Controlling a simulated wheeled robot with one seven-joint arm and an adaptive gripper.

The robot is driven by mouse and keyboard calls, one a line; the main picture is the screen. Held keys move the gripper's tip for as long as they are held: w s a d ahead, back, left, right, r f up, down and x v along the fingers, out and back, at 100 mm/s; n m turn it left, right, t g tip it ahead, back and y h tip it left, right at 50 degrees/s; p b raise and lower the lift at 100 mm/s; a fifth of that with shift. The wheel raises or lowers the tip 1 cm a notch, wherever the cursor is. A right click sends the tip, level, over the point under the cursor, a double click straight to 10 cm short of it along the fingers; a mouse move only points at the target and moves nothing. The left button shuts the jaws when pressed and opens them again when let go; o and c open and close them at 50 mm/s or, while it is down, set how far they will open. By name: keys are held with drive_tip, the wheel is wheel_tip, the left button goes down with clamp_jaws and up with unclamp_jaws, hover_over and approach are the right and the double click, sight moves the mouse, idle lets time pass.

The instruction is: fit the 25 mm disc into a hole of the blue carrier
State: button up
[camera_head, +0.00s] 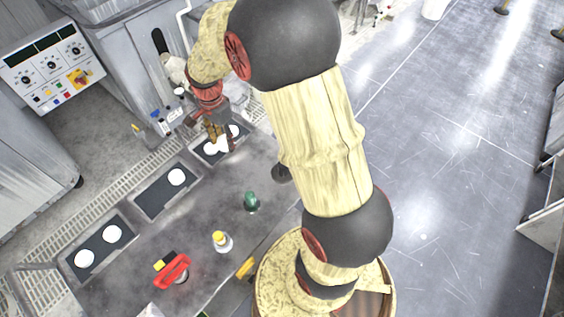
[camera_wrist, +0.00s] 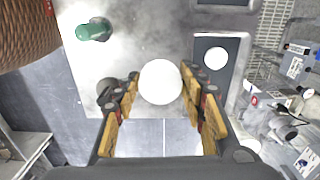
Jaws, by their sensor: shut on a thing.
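My gripper (camera_wrist: 160,77) is shut on a white disc (camera_wrist: 161,84), which sits between the two yellow-padded fingertips in the wrist view. In the head view my gripper (camera_head: 221,143) is low over the farthest of three dark plates, and its fingers partly hide that plate. White rounds show there on either side of the fingers (camera_head: 235,130); I cannot tell which is the held disc. The middle dark plate (camera_head: 152,200) has one white round and the near one (camera_head: 98,247) has two. No plate is clearly blue, so I cannot tell which is the carrier.
A control panel (camera_head: 50,65) is at the upper left. Small items lie behind the far plate.

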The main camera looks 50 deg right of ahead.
drive_tip(key=s+d+r+m, duration=0.3)
drive_tip(key=d+m, duration=0.1)
drive_tip(key=m, duration=0.3)
drive_tip(key=shift+m, duration=0.3)
drive_tip(key=s+d+f, duration=0.2)
drive_tip(key=s+f, duration=0.1)
drive_tip(key=s+d+f+b, duration=0.1)
drive_tip(key=s+d+f, duration=0.2)
drive_tip(key=s+d+f+b, duration=0.1)
drive_tip(key=s+d+f, duration=0.2)
drive_tip(key=s, duration=0.1)
drive_tip(key=shift+d+f, duration=0.25)
drive_tip(key=shift+s+d+f, duration=0.1)
drive_tip(key=shift+s+f, duration=0.05)
drive_tip(key=shift+f, duration=0.1)
drive_tip(key=shift+s+d+f+b, duration=0.15)
drive_tip(key=shift+f+b, duration=0.4)
drive_tip(key=shift+f, duration=1.15)
drive_tip(key=o, duration=1.2)
drive_tip(key=shift+f, duration=0.1)
drive_tip(key=shift+o, duration=0.2)
